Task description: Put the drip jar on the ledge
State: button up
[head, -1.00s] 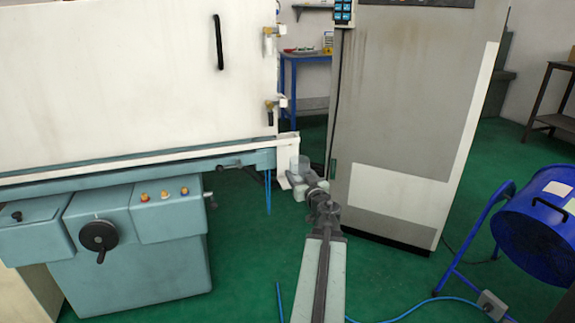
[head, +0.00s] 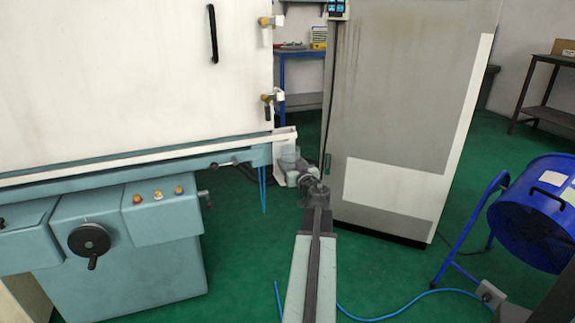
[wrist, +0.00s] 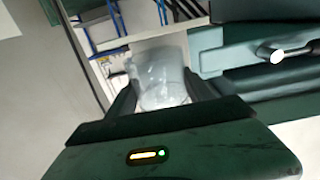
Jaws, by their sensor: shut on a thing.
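The drip jar, a clear, pale cylinder, shows upright in the head view (head: 289,154) at the right end of the machine front. It also shows in the wrist view (wrist: 160,82), between the two dark fingers. My gripper (head: 291,166) is shut on it; the fingers flank it in the wrist view (wrist: 160,98). A narrow white ledge (head: 150,161) runs along the machine below its door. The jar overlaps the ledge's right end in the head view. Whether it touches the ledge, I cannot tell.
A grey cabinet (head: 400,120) stands close on the right of my gripper. The teal machine base (head: 150,250) with a handwheel (head: 90,240) is at left. A blue fan (head: 540,210) stands at right, with a blue hose (head: 390,312) on the green floor.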

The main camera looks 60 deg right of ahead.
jog(key=shift+w+a, duration=0.2)
jog(key=shift+w, duration=0.1)
jog(key=shift+f+b, duration=0.6)
jog(key=shift+b, duration=0.1)
jog(key=o, duration=1.7)
jog(key=shift+r, duration=0.1)
jog(key=shift+o, duration=0.2)
